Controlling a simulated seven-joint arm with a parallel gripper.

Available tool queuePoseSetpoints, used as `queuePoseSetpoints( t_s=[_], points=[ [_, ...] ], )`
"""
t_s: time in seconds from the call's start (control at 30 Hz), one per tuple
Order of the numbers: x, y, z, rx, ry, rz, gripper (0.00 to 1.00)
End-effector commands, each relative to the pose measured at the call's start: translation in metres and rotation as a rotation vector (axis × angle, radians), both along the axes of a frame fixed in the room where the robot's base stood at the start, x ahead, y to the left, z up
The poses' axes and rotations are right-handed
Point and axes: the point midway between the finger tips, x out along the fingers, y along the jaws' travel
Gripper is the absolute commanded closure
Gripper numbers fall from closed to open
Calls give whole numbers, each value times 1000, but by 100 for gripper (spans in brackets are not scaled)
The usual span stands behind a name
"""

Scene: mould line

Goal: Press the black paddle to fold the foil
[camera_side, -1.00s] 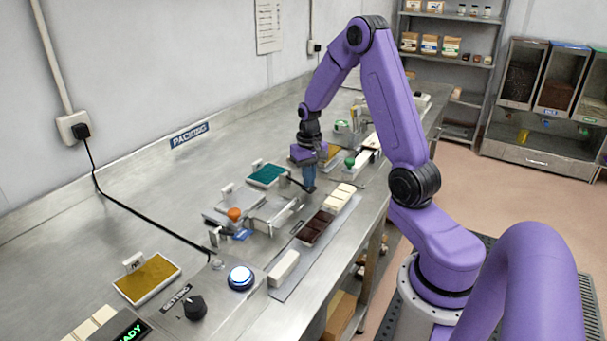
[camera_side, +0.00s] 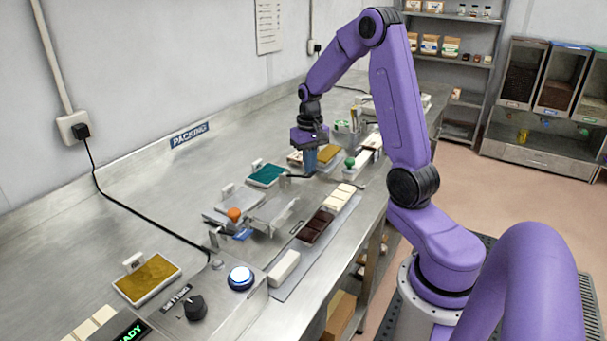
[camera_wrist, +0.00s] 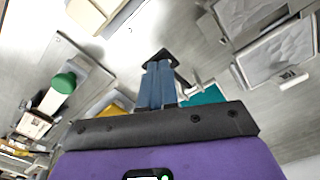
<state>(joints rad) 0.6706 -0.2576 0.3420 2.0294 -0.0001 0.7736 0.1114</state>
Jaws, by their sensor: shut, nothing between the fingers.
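The black paddle (camera_side: 297,176) sticks out at the far end of the folding station, beneath my gripper. It also shows in the wrist view (camera_wrist: 158,54), at the fingertips. My gripper (camera_side: 309,175) is shut and empty, pointing down with its blue fingertips at the paddle. I cannot tell whether they touch it. The wrist view shows the two fingers (camera_wrist: 159,66) side by side. Grey crumpled foil (camera_wrist: 280,55) lies on a plate of the station; in the side view the foil (camera_side: 272,210) is pale and hard to make out.
A teal sheet tray (camera_side: 266,175) stands left of the gripper. Dark and white bars (camera_side: 325,211) line a strip in front. A green knob (camera_side: 350,161) stands to the right, an orange knob (camera_side: 234,214) nearer the camera.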

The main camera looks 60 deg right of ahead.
Motion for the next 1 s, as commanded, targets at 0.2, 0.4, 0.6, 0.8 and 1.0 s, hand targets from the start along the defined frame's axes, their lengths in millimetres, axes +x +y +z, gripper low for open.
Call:
queuePoseSetpoints(
  t_s=[0.2, 0.4, 0.6, 0.8, 1.0],
  points=[
    [1, 0, 12, -3, -4, 0, 100],
    [1, 0, 22, -2, -5, 1, 100],
    [2, 0, 32, -2, -5, 1, 100],
    [1, 0, 43, -2, -5, 1, 100],
    [1, 0, 50, -1, -4, 0, 100]
  ],
)
